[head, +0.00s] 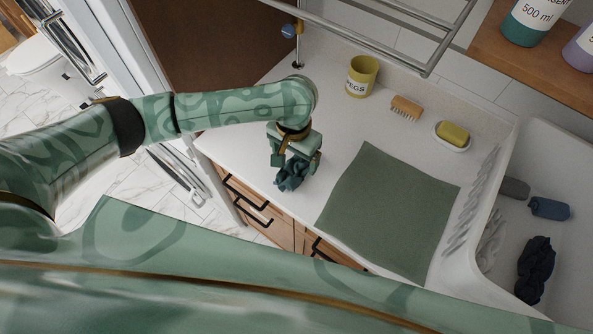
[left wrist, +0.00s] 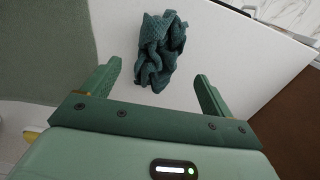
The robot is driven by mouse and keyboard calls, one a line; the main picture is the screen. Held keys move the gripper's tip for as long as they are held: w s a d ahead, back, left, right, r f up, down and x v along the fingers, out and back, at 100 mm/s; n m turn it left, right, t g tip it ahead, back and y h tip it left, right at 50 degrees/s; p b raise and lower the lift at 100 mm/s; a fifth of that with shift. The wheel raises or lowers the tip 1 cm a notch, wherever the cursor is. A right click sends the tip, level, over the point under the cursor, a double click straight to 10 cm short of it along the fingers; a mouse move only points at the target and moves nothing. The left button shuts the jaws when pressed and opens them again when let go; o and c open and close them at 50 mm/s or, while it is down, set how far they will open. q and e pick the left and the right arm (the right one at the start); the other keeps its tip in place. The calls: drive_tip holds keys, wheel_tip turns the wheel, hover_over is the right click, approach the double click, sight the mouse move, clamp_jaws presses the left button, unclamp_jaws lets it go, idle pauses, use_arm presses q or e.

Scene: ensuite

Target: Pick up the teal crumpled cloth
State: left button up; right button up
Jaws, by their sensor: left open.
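The teal crumpled cloth (head: 291,175) lies bunched on the white counter, left of the green mat. In the left wrist view the cloth (left wrist: 160,50) lies ahead of the fingers, near the middle between them. My left gripper (head: 296,163) points down over the cloth and partly hides it in the head view. The fingers of the left gripper (left wrist: 158,84) are spread apart, with the cloth's near end reaching toward the gap. I cannot tell from these views whether they touch it. My right gripper does not show.
A green mat (head: 390,210) lies flat on the counter (head: 330,130). A yellow pegs cup (head: 361,77), a brush (head: 406,108) and a soap dish (head: 452,145) stand at the back. A metal rack (head: 400,40) overhangs the back.

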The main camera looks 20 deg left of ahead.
sight(295, 166)
use_arm(q)
drive_tip(key=shift+w+d+f, duration=0.1)
drive_tip(key=shift+d+f, duration=0.05)
drive_tip(key=shift+f, duration=0.55)
wheel_tip(295, 166, down, 5)
drive_tip(key=b, duration=0.2)
drive_tip(key=shift+r+b, duration=0.1)
drive_tip(key=shift+b, duration=0.3)
drive_tip(key=shift+r, duration=0.1)
drive_tip(key=c, duration=1.1)
